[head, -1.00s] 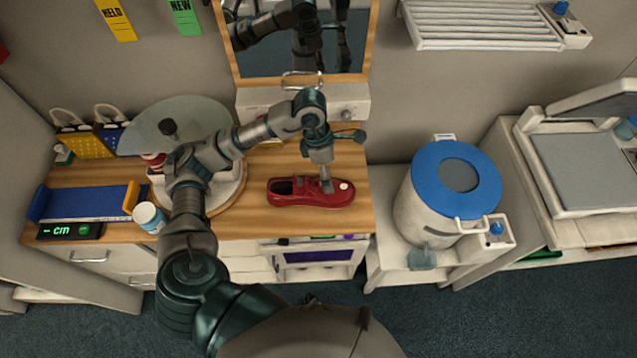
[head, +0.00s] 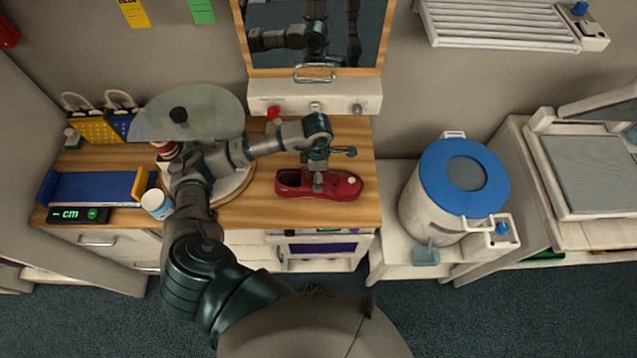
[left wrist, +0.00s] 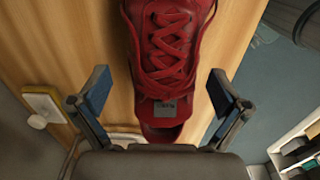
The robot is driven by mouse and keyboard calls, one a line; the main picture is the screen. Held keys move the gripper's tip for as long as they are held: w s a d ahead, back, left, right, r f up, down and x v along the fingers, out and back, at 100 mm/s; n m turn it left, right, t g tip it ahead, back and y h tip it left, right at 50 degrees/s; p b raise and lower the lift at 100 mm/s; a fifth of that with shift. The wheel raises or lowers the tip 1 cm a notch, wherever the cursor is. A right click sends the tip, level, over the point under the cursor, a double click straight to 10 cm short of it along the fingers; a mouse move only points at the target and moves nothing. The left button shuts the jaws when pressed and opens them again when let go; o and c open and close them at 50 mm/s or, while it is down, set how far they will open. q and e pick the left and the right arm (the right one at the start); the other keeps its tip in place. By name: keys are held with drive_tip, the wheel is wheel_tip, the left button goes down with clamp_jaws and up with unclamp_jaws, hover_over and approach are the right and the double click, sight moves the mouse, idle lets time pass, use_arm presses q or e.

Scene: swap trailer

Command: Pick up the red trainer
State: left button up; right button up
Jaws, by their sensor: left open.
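The red trainer (head: 341,185) lies on the wooden counter in the head view, with its opening toward the left and its toe toward the right. My left gripper (head: 318,186) is over the middle of the trainer and hides part of it. In the left wrist view the trainer (left wrist: 170,65) shows its red laces and a grey tag on the tongue. There my left gripper (left wrist: 158,95) is open, with one blue-padded finger on each side of the shoe and visible gaps. I cannot tell whether the fingertips reach down beside it. My right gripper is not in view.
A turntable with a round translucent disc (head: 205,108) stands left of the trainer. A white jar (head: 156,203) and a blue measuring tray (head: 95,188) are farther left. A mirror (head: 345,35) stands behind. A blue-lidded bin (head: 435,180) stands right of the counter.

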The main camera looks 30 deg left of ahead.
use_arm(q)
wheel_tip(320, 180, down, 4)
drive_tip(key=shift+r, duration=0.1)
drive_tip(key=shift+d, duration=0.55)
drive_tip(key=c, duration=1.2)
drive_tip(key=shift+a, duration=0.2)
drive_tip(key=shift+c, duration=0.7)
drive_tip(key=shift+s+a, duration=0.1)
drive_tip(key=shift+a, duration=0.05)
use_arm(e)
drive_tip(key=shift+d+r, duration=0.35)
